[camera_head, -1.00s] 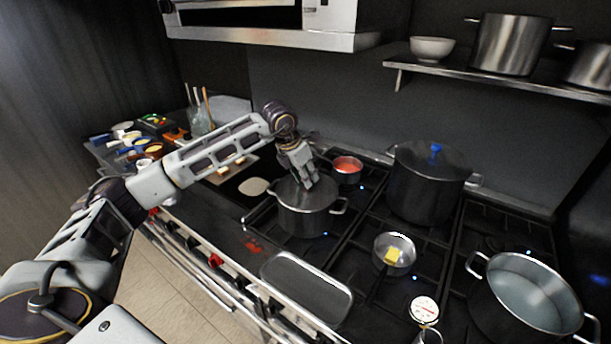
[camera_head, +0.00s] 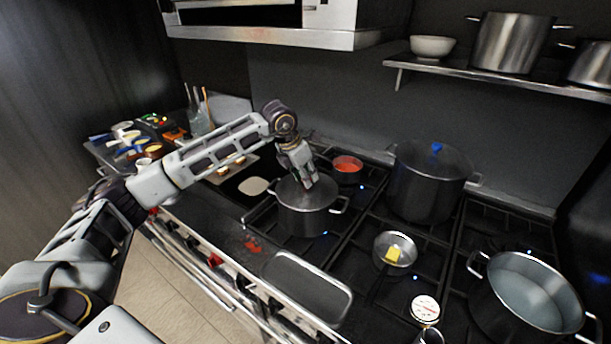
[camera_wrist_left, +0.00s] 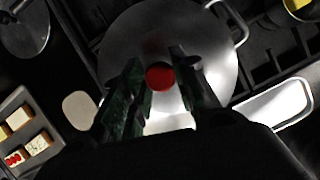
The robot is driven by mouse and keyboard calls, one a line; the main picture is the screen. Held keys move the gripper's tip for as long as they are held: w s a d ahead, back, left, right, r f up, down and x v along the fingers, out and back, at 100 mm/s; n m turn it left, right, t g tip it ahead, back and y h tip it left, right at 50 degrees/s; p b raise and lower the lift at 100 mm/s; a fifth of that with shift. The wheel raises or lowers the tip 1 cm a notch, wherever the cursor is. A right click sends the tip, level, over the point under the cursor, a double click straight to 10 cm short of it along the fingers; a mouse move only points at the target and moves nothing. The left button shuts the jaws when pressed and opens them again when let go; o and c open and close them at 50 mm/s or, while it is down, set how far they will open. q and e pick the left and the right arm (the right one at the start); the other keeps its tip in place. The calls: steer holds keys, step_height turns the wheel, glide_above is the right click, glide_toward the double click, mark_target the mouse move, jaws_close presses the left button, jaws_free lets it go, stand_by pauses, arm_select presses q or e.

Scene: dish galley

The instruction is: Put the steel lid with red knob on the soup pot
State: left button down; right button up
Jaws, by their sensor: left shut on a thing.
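The soup pot (camera_head: 300,222) stands on the near left of the stove, a dark steel pot with two side handles. The steel lid (camera_head: 285,193) lies over its mouth and looks about level; a small gap at the rim cannot be ruled out. My left gripper (camera_head: 309,185) points down onto the lid from above. In the left wrist view the red knob (camera_wrist_left: 160,76) sits between the fingers, with the round lid (camera_wrist_left: 125,45) beyond. The gripper is shut on the knob. A pot handle (camera_wrist_left: 240,25) shows beside the lid. My right gripper is not in view.
A small pan of red sauce (camera_head: 347,165) stands close behind the pot. A tall pot with a blue-knobbed lid (camera_head: 425,195), a small pan with a yellow lump (camera_head: 383,243) and an open pot (camera_head: 530,305) stand rightward. An empty tray (camera_head: 310,288) lies in front.

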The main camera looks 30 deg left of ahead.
arm_select(q)
steer(key=c, duration=1)
jaws_free()
steer(key=shift+c, duration=0.2)
steer(key=o, duration=0.5)
steer(key=shift+r, duration=0.15)
steer(key=shift+r, duration=0.2)
steer(key=shift+r+p, duration=1.85)
steer(key=shift+r, duration=1.3)
